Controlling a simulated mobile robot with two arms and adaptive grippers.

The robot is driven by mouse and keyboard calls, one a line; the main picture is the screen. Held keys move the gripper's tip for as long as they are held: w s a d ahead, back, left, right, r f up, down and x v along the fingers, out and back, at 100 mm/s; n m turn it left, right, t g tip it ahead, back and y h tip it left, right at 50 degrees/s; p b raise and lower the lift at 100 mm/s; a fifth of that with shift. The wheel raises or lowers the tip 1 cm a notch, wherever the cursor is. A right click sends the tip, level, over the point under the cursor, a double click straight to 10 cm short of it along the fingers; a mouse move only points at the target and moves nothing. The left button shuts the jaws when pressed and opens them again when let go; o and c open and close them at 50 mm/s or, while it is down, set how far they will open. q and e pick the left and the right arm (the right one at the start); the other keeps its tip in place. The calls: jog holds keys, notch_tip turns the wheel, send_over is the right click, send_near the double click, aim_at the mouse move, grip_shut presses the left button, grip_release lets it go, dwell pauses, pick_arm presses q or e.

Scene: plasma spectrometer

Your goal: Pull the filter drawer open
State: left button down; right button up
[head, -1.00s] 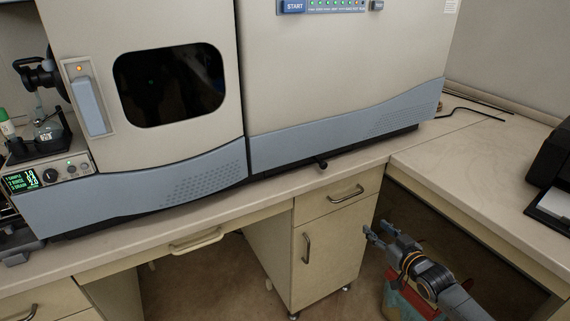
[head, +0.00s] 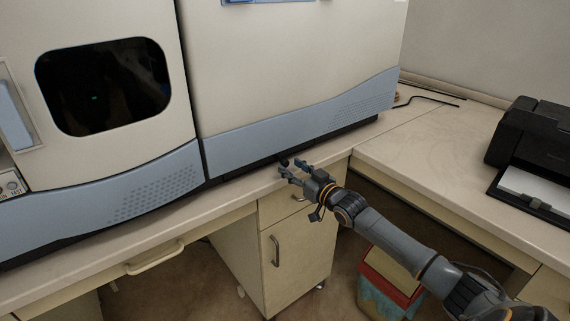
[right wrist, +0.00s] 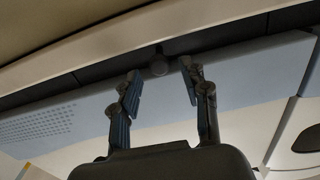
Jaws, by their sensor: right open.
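The filter drawer's small black knob (head: 283,161) sticks out from the dark gap under the blue lower panel of the spectrometer (head: 290,70). The drawer front itself cannot be made out in that dark strip. My right gripper (head: 291,171) is open and empty, just in front of the knob at the counter's edge. In the right wrist view the round knob (right wrist: 158,66) shows between and slightly beyond the spread fingertips (right wrist: 160,76), with no clear contact. My left gripper is not in view.
The counter's front edge (head: 225,191) runs below the gripper, above a cabinet (head: 300,255). A black printer (head: 535,140) stands on the right counter. A red and teal bin (head: 385,290) is on the floor. The counter right of the spectrometer is mostly clear.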

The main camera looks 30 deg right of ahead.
aim_at(287, 164)
jog(key=shift+w+a, duration=0.15)
jog(key=shift+w, duration=1.8)
grip_shut()
